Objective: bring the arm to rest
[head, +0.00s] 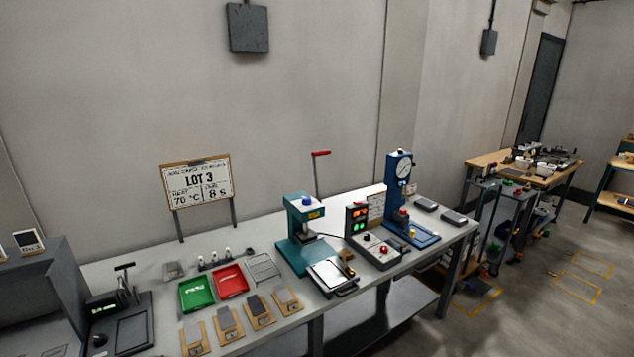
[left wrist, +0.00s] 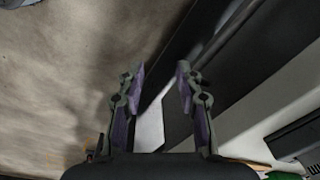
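My left gripper (left wrist: 161,82) shows in the left wrist view with its two fingers apart and nothing between them. It hangs over the floor beside a dark edge and a pale bench surface at the right. Neither of my grippers shows in the head view. My right gripper is in no view.
In the head view a long grey bench (head: 260,325) stands against the wall. It holds a green tray (head: 197,292), a red tray (head: 230,281), a teal press (head: 300,235), a control box (head: 377,250) and a blue gauge stand (head: 398,190). Open floor (head: 530,325) lies at the right.

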